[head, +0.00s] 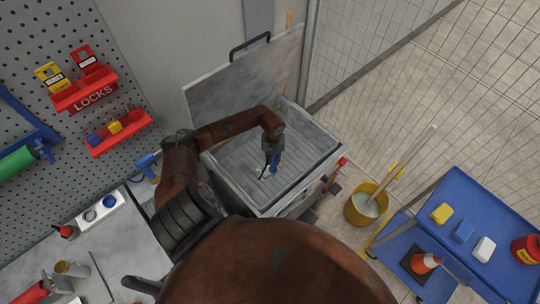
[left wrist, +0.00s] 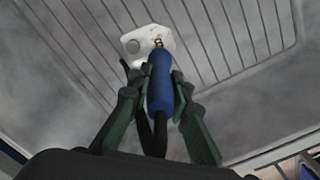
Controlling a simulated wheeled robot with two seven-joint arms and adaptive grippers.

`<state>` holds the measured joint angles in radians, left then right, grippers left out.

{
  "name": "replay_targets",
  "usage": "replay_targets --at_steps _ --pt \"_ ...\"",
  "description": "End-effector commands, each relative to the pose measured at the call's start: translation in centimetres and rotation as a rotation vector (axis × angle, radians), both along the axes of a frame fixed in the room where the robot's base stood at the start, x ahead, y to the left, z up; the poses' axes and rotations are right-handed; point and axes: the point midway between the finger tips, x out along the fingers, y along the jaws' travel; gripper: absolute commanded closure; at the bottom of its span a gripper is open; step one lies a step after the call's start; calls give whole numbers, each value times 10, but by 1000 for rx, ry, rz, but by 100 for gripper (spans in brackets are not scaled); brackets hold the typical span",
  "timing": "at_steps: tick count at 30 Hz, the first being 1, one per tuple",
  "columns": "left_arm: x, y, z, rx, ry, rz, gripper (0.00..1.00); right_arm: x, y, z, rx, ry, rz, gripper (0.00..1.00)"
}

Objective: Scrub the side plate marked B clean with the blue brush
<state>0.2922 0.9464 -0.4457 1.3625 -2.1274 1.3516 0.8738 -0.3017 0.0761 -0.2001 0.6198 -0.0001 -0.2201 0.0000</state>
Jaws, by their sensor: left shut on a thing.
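My left gripper (head: 269,160) reaches down into the open grey tub (head: 232,164). In the left wrist view, its green-sided fingers (left wrist: 160,95) are shut around the blue handle (left wrist: 160,72) of the brush, which also shows small in the head view (head: 273,169). The brush's far end points at a small white plate (left wrist: 143,38) with cut corners and a round grey spot, lying on the ribbed tub floor. Whether the brush touches the plate, I cannot tell. I cannot read a letter B or make out dirt on it. My right gripper is not in view.
The raised lid (head: 240,80) stands behind the tub. A yellow bucket (head: 364,207) with a pole stands to the right. A blue cart (head: 500,215) holds small blocks and a red container. A pegboard with red lock holders (head: 85,92) and a workbench are at left.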

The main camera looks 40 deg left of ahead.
Motion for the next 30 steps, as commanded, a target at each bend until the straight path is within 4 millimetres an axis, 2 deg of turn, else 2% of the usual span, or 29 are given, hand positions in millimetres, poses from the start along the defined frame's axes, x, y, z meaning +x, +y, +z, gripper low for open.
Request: replay_targets --at_steps 2,5,21,30 --pt "0 -3 6 1 -1 0 100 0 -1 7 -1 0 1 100" --pt "0 -3 26 1 -1 -2 100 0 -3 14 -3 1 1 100" --pt "2 -5 72 -1 -1 -5 100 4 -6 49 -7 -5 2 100" --pt "2 -5 81 1 1 -5 100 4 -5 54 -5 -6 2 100"
